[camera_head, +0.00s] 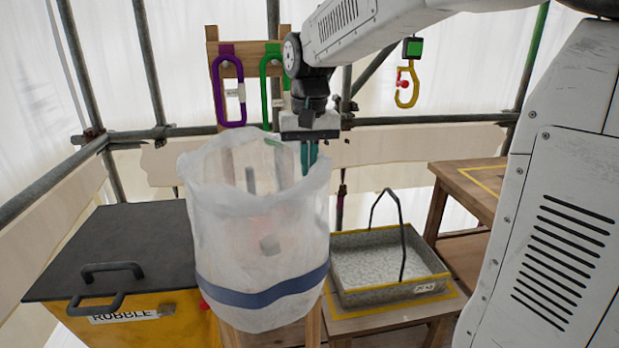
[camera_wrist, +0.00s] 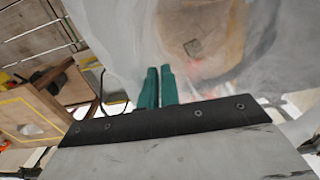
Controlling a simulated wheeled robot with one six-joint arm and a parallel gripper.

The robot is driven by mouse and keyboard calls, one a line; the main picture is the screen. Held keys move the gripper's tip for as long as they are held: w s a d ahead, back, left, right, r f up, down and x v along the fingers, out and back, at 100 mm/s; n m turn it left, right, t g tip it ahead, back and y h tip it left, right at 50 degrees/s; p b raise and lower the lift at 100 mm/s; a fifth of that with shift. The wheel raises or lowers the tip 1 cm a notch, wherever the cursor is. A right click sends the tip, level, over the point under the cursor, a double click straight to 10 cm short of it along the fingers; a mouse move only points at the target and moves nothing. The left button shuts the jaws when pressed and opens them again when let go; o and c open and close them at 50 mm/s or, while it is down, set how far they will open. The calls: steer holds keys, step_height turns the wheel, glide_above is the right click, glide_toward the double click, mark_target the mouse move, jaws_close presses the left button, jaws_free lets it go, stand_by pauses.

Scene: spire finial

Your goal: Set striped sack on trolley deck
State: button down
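The striped sack (camera_head: 262,245) is a whitish, translucent, open-topped bag with one blue band near its base. It stands upright at centre in the head view and fills the top of the wrist view (camera_wrist: 110,30). Small blocky things show faintly inside it. My gripper (camera_head: 309,170) points down at the sack's right rim. Its teal fingers (camera_wrist: 160,72) are close together and appear shut on the rim; the exact contact is partly hidden. A wooden surface with a yellow outline (camera_head: 488,170) stands at right; I cannot tell whether it is the trolley deck.
A grey tray (camera_head: 390,293) with a tall handle sits right of the sack on a low, yellow-edged wooden stand (camera_head: 345,325). A yellow rubble bin (camera_head: 150,322) with a dark lid (camera_head: 120,250) is at left. Scaffold poles and hanging purple (camera_head: 217,92) and yellow (camera_head: 414,88) hooks are behind.

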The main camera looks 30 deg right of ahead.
steer(key=shift+f, duration=1.8)
steer(key=c, duration=1.6)
jaws_free()
